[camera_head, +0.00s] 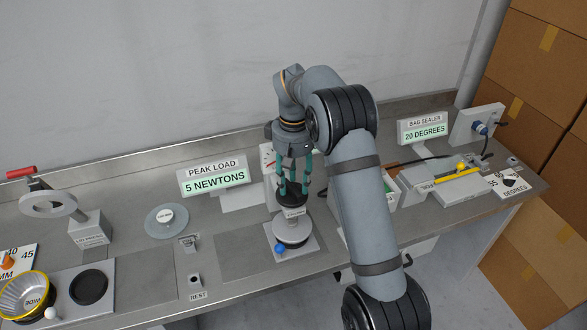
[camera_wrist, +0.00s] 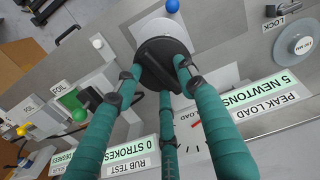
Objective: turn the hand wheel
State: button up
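A black round wheel (camera_head: 291,199) with a raised bar across it sits on top of the small press in the middle of the bench. I take it to be the hand wheel; in the wrist view the same wheel (camera_wrist: 164,64) is seen from above. My gripper (camera_head: 292,190) is right above it, its three teal fingers pointing down. In the wrist view my gripper's fingertips (camera_wrist: 163,75) are spread around the wheel's edge. I cannot tell whether they touch or squeeze it. A round grey plate (camera_head: 291,232) is below the wheel.
A blue ball knob (camera_head: 280,248) is at the press's front. The "Peak load" display (camera_head: 213,182) reads 5 newtons. At left is a red-handled crank (camera_head: 21,172) with a grey ring; at right, a bag sealer (camera_head: 457,178).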

aim_at(293, 185)
notch_tip(293, 185, up, 11)
jog(key=shift+r, duration=0.15)
dwell(0.6)
notch_tip(293, 185, down, 12)
jog(key=shift+f, duration=0.1)
dwell(0.5)
notch_tip(293, 185, up, 12)
notch_tip(293, 185, down, 12)
jog(key=shift+r, duration=0.15)
jog(key=shift+n+p, duration=0.4)
jog(key=shift+n, duration=0.8)
